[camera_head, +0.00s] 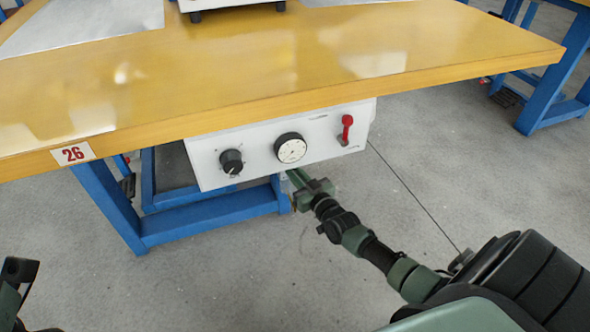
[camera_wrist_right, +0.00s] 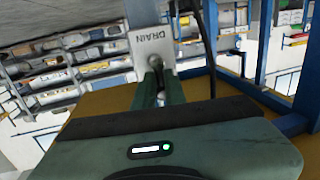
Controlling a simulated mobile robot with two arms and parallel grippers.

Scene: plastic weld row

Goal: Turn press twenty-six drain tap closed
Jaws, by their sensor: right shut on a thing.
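The bench carries a red 26 plate (camera_head: 73,154). In the right wrist view a white DRAIN label (camera_wrist_right: 152,42) sits above the drain tap (camera_wrist_right: 156,62), whose grey metal part shows between my fingers. My right gripper (camera_wrist_right: 160,88) is shut on the tap's handle, which the fingers mostly hide. In the head view my right gripper (camera_head: 297,180) reaches under the lower edge of the white control panel (camera_head: 205,160), and the tap is hidden there. Part of my left arm's end (camera_head: 18,275) shows at the lower left, apart from everything; its fingers are unclear.
The panel has a black knob (camera_head: 231,161), a round gauge (camera_head: 290,148) and a red lever (camera_head: 347,125). The yellow bench top (camera_head: 300,70) overhangs it, with a blue leg frame (camera_head: 200,218) below. A dark hose (camera_wrist_right: 208,45) hangs beside the tap. The front floor is clear.

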